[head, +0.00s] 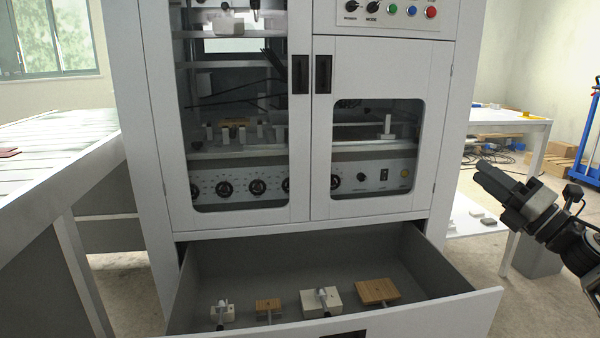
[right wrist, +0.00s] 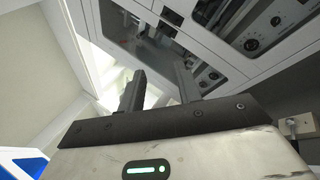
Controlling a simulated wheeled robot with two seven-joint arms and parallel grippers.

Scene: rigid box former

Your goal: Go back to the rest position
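My right gripper (head: 486,175) is raised at the right side of the head view, in front of and to the right of the white machine cabinet (head: 378,215). In the right wrist view its two dark fingers (right wrist: 160,82) stand apart with nothing between them, so it is open and empty. My left gripper is not in view. The cabinet's lower drawer (head: 440,312) is pulled open. Inside it lie two white blocks (head: 322,303) and two wooden blocks (head: 377,291), with grey handle-like parts on some.
The cabinet doors with dark handles (head: 323,74) are shut. A slatted table (head: 60,150) stands at the left. A white table (head: 505,122) stands behind at the right, with a blue frame (head: 588,135) beyond. The open drawer juts out towards me.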

